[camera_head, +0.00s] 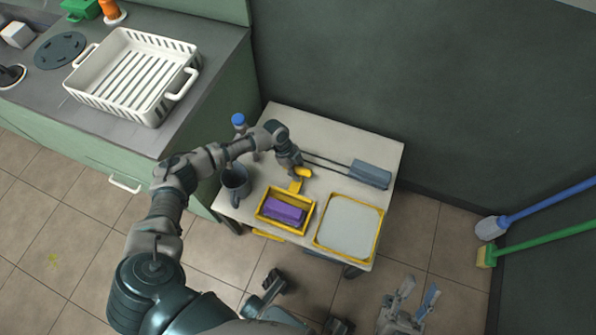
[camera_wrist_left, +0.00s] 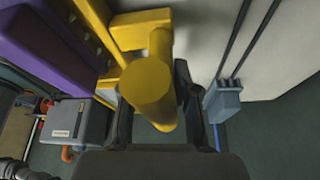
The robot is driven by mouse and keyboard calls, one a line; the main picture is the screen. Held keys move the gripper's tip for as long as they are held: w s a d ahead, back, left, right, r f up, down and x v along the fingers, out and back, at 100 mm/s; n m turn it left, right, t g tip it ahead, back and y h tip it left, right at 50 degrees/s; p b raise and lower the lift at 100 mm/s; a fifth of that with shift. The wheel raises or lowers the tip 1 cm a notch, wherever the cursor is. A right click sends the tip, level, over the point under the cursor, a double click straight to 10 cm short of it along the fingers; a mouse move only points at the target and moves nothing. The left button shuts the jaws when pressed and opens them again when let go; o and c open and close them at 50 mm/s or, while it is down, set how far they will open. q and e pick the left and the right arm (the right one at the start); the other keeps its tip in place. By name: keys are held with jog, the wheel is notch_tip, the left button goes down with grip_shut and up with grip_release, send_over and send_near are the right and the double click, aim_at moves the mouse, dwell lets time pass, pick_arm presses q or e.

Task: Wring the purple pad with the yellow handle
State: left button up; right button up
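The purple pad (camera_head: 283,211) lies in a yellow-rimmed press box (camera_head: 263,202) on the small table. It shows at the upper left of the left wrist view (camera_wrist_left: 45,60). The yellow handle (camera_head: 303,173) rises at the far side of the box; in the left wrist view it (camera_wrist_left: 148,85) is large and central. My left gripper (camera_head: 296,168) is at the handle's top, with a finger on each side of it in the wrist view (camera_wrist_left: 155,110). Whether the fingers press on it is hard to tell. My right gripper (camera_head: 416,296) is open and empty, low beyond the table's front right.
A yellow-rimmed tray (camera_head: 374,250) sits right of the box. A dark mug (camera_head: 236,181), a blue-capped bottle (camera_head: 239,121) and a grey mop head (camera_head: 371,174) share the table (camera_head: 330,129). A counter with a white rack (camera_head: 130,75) stands left. Brushes (camera_head: 490,228) lean at right.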

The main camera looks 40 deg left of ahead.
aim_at(293, 189)
pick_arm(q)
grip_shut()
jog(key=shift+s, duration=0.15)
jog(key=s+p, duration=0.1)
jog(key=s, duration=0.1)
jog(key=s+d+p, duration=0.1)
jog(key=p, duration=0.1)
jog(key=shift+s+r, duration=0.15)
jog(key=shift+s, duration=0.2)
jog(key=shift+s+f, duration=0.2)
jog(key=shift+f, duration=0.1)
pick_arm(e)
jog(key=w+f+n+g, duration=0.1)
jog(key=w+f+g, duration=0.3)
jog(key=f+g, duration=0.1)
jog(key=shift+a+f+g+h, duration=0.25)
jog(key=shift+a+g+h, duration=0.05)
jog(key=shift+g, duration=0.1)
pick_arm(q)
jog(key=o, duration=0.8)
grip_release()
jog(key=shift+c, duration=0.2)
jog(key=shift+r, duration=0.15)
pick_arm(e)
jog(key=shift+s, duration=0.1)
pick_arm(q)
jog(key=v, duration=0.7)
